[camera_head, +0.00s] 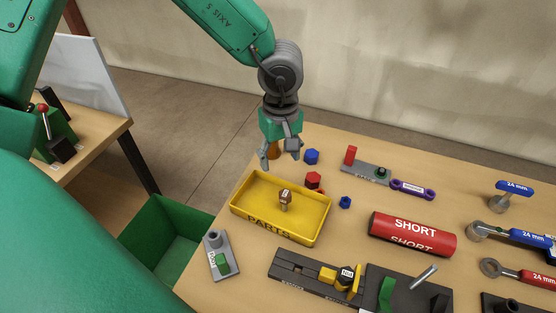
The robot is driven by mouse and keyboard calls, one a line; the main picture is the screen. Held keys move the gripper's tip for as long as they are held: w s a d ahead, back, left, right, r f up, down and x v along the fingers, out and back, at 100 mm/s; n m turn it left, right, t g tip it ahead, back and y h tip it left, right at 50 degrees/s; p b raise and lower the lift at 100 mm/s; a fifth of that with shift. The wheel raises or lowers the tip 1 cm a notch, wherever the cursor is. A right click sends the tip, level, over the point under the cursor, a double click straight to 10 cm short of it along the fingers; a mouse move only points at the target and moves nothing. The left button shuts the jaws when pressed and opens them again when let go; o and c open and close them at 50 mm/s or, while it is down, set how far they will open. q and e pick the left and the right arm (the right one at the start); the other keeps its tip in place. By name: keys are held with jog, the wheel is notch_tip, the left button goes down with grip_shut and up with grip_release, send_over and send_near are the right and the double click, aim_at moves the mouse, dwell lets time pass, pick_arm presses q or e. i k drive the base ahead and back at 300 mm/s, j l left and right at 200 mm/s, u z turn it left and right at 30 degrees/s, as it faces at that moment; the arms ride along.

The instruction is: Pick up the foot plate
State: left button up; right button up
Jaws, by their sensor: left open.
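A grey plate (221,259), which looks like the foot plate, lies on the table at its left edge, left of the yellow tray. It carries a grey stud, a green block and a small white label too small to read surely. My left gripper (281,156) points down over the table's far left part, behind the yellow tray. Its fingers are apart, and it is well away from the grey plate. An orange-brown object (274,153) shows behind its fingers; I cannot tell its shape. My right gripper is out of view.
The yellow PARTS tray (246,213) holds a bolt-like piece. Red and blue nuts stand behind it. A red SHORT cylinder (412,234), wrenches and a dark fixture (298,272) fill the right and front. A green bin (160,240) stands beyond the table's left edge.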

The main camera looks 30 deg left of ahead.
aim_at(221, 262)
jog(key=k, duration=1)
